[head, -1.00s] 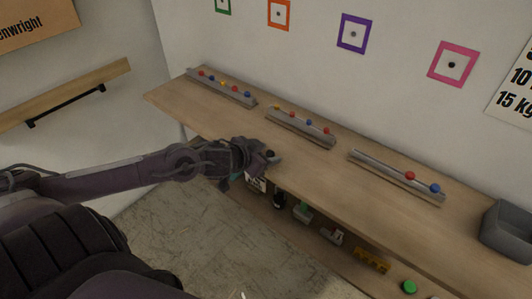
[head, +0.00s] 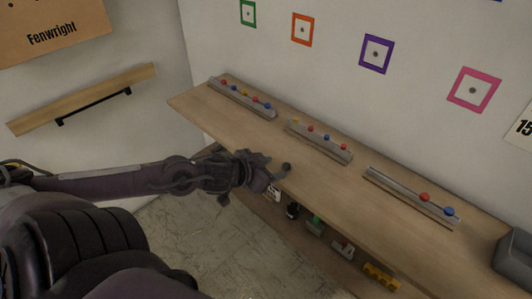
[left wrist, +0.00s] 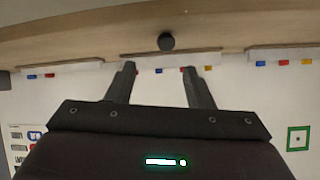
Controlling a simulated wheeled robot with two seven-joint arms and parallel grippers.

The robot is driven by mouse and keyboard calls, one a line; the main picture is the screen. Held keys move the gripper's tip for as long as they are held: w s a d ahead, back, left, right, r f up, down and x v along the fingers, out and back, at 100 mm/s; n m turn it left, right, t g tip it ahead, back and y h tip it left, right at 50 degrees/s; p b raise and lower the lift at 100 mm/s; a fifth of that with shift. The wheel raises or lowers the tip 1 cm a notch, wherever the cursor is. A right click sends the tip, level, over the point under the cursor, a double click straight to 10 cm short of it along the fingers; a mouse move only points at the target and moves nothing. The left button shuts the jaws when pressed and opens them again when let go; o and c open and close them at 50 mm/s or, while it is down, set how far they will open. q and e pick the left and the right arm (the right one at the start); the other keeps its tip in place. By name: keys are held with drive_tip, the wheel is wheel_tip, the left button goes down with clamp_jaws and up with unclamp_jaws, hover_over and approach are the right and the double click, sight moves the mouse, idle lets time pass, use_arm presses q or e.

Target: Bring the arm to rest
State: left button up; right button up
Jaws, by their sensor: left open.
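My left arm (head: 110,182) reaches in from the left in the head view. Its gripper (head: 272,171) is at the front edge of the wooden shelf (head: 330,195), open and empty. My right gripper is not in view.
Three grey rails with coloured balls lie along the shelf: left (head: 242,98), middle (head: 320,140), right (head: 410,197). A grey bin (head: 515,255) stands at the right end. Small items, including a yellow block (head: 381,276), sit on a lower shelf. A wooden rail (head: 85,97) is on the left wall.

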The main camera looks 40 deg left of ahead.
use_arm(q)
drive_tip(key=shift+v, duration=1.1)
drive_tip(key=shift+f, duration=0.1)
drive_tip(key=s+a+f+n+g+y, duration=0.15)
drive_tip(key=s+a+f, duration=0.25)
drive_tip(key=a+f, duration=0.5)
drive_tip(key=s+a+f+n+g+y, duration=0.1)
drive_tip(key=s+a+f+n+y, duration=0.15)
drive_tip(key=a+f, duration=0.65)
drive_tip(key=s+d+f+g, duration=0.2)
drive_tip(key=s+f, duration=0.6)
drive_tip(key=f, duration=0.5)
drive_tip(key=s+d+f+g, duration=0.3)
drive_tip(key=s+d+f, duration=0.65)
drive_tip(key=f, duration=0.35)
drive_tip(key=s+d+f+m+g+h, duration=0.1)
drive_tip(key=s+d+f, duration=0.3)
drive_tip(key=d, duration=0.4)
drive_tip(key=s+d+f+m+g+h, duration=0.1)
drive_tip(key=s+d+f+m+g, duration=0.1)
drive_tip(key=s+d+f, duration=0.3)
drive_tip(key=s+d, duration=0.2)
drive_tip(key=d, duration=0.2)
drive_tip(key=shift+s+d, duration=0.25)
drive_tip(key=shift+d, duration=0.05)
